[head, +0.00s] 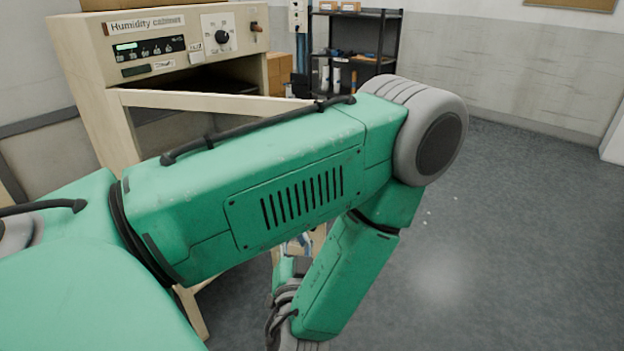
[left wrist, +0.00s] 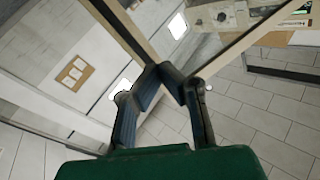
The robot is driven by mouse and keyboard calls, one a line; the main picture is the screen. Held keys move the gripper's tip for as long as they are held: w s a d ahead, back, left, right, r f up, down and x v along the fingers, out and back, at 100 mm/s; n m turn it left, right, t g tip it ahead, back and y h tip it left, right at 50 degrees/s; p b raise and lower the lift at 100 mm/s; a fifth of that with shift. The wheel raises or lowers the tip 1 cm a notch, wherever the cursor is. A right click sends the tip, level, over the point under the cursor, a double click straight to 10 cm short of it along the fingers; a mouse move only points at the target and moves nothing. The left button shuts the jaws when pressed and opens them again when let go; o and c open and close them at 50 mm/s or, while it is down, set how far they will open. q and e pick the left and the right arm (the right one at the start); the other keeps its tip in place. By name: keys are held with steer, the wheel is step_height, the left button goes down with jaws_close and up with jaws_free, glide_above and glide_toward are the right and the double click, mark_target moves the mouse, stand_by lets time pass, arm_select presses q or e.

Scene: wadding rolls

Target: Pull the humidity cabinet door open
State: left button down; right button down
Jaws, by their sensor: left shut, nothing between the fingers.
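The beige humidity cabinet (head: 85,60) stands at upper left in the head view, its control panel facing me. Its door (head: 210,100) is swung open at an angle; the pale top rail juts out toward the right, with the dark interior showing above and behind it. My left arm hides most of the door. In the left wrist view, pale door-frame bars (left wrist: 115,22) converge behind my left gripper (left wrist: 172,75). Its dark fingers are shut at the tips with nothing between them, close to the frame corner; I cannot tell whether they touch it. My right gripper is out of view.
A black shelf rack (head: 355,50) with boxes and bottles stands behind, right of the cabinet. Cardboard boxes (head: 280,72) sit beside the cabinet. The grey floor (head: 520,220) on the right is clear. In the left wrist view, the cabinet's panel (left wrist: 222,15) shows at the top.

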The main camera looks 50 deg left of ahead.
arm_select(q)
steer(key=w+d+r+m+g+y, duration=0.1)
steer(key=w+d+m+g+y, duration=0.15)
steer(key=w+g, duration=0.4)
steer(key=w+d+r+m+g+y, duration=0.1)
steer(key=w+d+r+m+g, duration=0.15)
steer(key=w+g, duration=0.4)
steer(key=a+p, duration=0.2)
steer(key=a, duration=0.8)
steer(key=shift+s+a+f+p, duration=0.25)
steer(key=shift+s+f+p, duration=0.1)
steer(key=shift+s, duration=0.1)
steer(key=shift+d+h, duration=0.1)
steer(key=shift+h, duration=0.15)
